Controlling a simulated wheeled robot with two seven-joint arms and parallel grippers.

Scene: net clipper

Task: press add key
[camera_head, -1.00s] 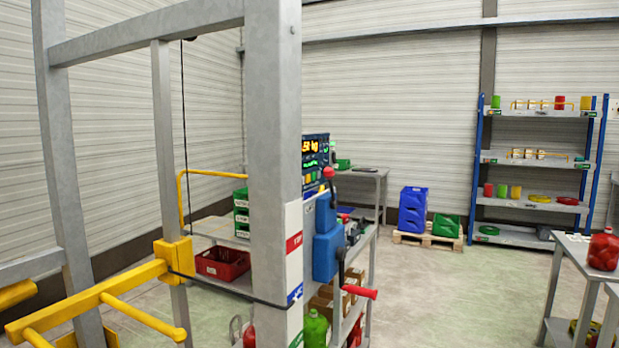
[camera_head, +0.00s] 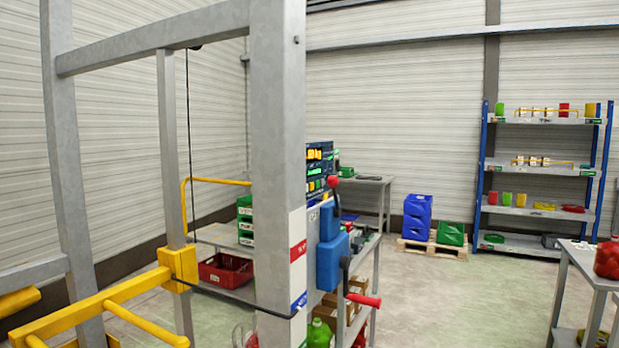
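Small coloured keys sit low on the panel, too small to read, so I cannot tell which is the add key. Neither of my grippers is in view.
The grey post (camera_head: 278,120) and yellow rails (camera_head: 120,305) stand close at the left. A bench with boxes lies behind the post. A blue-framed shelf (camera_head: 484,170) and a grey table (camera_head: 580,258) are at the right. The middle-right floor (camera_head: 450,300) is clear.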

